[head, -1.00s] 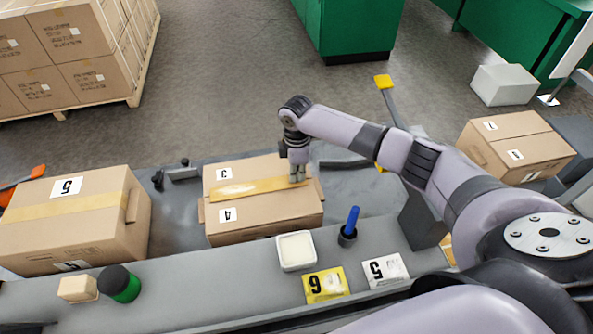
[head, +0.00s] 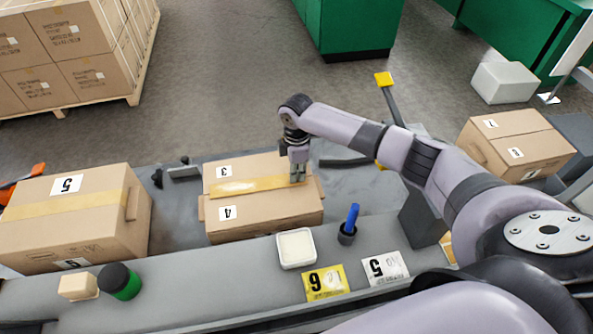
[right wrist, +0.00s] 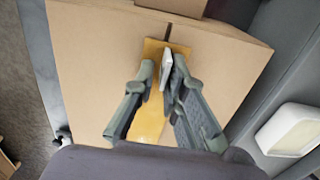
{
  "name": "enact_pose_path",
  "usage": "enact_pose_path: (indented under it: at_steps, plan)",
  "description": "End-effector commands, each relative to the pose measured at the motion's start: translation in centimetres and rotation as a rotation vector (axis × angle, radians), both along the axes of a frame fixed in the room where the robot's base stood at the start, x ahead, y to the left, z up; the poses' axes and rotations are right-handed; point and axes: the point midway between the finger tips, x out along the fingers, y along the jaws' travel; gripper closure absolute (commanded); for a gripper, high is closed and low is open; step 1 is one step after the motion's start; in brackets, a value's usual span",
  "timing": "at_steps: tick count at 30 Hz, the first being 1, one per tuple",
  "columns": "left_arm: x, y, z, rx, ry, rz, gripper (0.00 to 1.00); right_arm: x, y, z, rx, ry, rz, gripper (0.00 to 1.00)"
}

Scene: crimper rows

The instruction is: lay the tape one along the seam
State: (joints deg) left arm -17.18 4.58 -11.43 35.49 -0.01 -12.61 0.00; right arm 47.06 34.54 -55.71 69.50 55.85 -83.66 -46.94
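The middle carton (head: 265,215), with labels 3 and 4, lies on the grey work surface. A shiny yellow tape strip (head: 240,187) lies along its top seam. In the right wrist view the tape (right wrist: 150,122) runs under my fingers, and a short dark stretch of seam shows past its far end. My right gripper (head: 298,179) points down at the right end of the tape. Contact with the tape is unclear. My left gripper is out of view.
A taped carton (head: 110,225) labelled 5 stands to the left, another carton (head: 520,145) to the right. Along the front ledge are a white tray (head: 296,249), a cup with a blue marker (head: 350,222), number cards (head: 325,284) and a green-black roll (head: 119,281).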

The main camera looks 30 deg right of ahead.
Motion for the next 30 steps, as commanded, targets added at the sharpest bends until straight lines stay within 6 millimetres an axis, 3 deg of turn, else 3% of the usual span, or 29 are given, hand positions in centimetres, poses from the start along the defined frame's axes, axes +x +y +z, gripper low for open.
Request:
enact_pose_path:
  at_steps: [6, 17, 20, 30]
  plan:
    - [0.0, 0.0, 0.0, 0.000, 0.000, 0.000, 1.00, 0.0, 0.0, 0.0, 0.000, 0.000, 0.000, 0.72]
    - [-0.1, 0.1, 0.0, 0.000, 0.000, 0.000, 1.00, 0.1, 0.0, 0.6, 0.000, -0.002, 0.000, 0.72]
    - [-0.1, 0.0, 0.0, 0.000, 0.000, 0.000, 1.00, 0.1, 0.0, 1.9, 0.001, -0.002, 0.000, 0.72]
    - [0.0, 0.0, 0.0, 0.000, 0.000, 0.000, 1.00, 0.1, 0.0, 8.9, 0.001, -0.003, 0.001, 0.72]
